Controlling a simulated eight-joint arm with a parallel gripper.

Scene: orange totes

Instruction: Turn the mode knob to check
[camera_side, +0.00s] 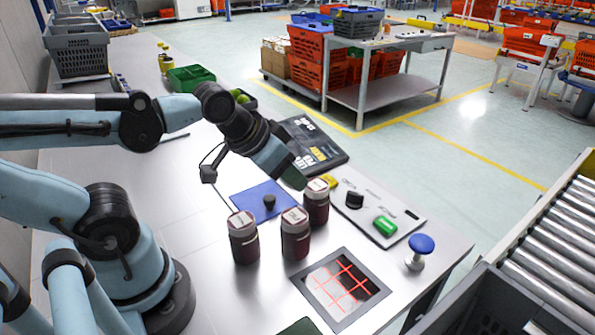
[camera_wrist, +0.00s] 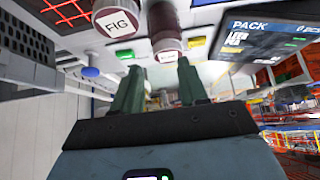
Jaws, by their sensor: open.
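The panel (camera_side: 405,232) is a pale plate at the right of the table in the side view. A black knob (camera_side: 354,199), seemingly the mode knob, stands on it; its labels are too small to read. A green button or switch (camera_side: 385,226) sits beside it and also shows in the wrist view (camera_wrist: 125,54). My gripper (camera_side: 297,181) is above the table, left of the knob and apart from it. In the wrist view its two dark green fingers (camera_wrist: 158,78) are spread with nothing held between them. I cannot make out the knob in the wrist view.
Three dark jars with pale lids (camera_side: 243,237) (camera_side: 295,234) (camera_side: 316,204) stand close to my gripper. A blue mat (camera_side: 250,190) bears a small dark object. A blue-topped post (camera_side: 420,245), a red-lit plate (camera_side: 322,295) and a black display (camera_side: 318,150) are nearby.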

